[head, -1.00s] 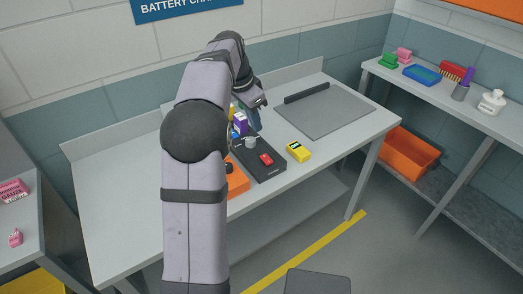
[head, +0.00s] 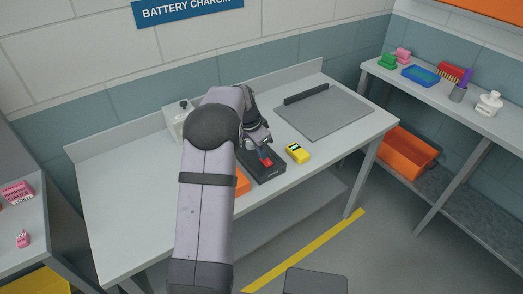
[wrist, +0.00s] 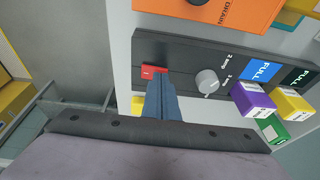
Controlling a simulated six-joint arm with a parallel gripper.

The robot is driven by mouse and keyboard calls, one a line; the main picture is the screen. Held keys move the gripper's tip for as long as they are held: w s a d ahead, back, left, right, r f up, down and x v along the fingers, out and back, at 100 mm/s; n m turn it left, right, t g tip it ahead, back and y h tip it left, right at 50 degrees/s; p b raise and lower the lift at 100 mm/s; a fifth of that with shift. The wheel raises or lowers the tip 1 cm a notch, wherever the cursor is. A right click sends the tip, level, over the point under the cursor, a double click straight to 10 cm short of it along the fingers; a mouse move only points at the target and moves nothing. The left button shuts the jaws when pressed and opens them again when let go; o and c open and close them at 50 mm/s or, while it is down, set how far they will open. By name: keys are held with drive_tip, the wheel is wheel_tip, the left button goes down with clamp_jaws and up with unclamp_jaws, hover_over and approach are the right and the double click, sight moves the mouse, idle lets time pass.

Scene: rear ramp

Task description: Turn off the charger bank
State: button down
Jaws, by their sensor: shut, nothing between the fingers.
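The charger bank is a dark box on the bench in the head view (head: 268,176), and it fills much of the wrist view (wrist: 180,48). Its red rocker switch (wrist: 149,71) sits near one end and also shows in the head view (head: 267,162). A grey knob (wrist: 207,80) with amp markings is beside it. Purple (wrist: 252,98) and yellow (wrist: 291,103) battery packs stand at the slots marked FULL. My gripper (wrist: 160,74) is shut and empty, its blue fingertips at the edge of the red switch and partly covering it. I cannot tell whether they touch.
An orange unit marked DRAIN (wrist: 222,12) lies beside the charger. A yellow meter (head: 298,152) sits right of it on the bench. A grey mat (head: 325,112) lies farther right. A light box with a black knob (head: 178,120) stands behind my arm.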

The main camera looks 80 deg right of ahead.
drive_tip(key=shift+f, duration=0.3)
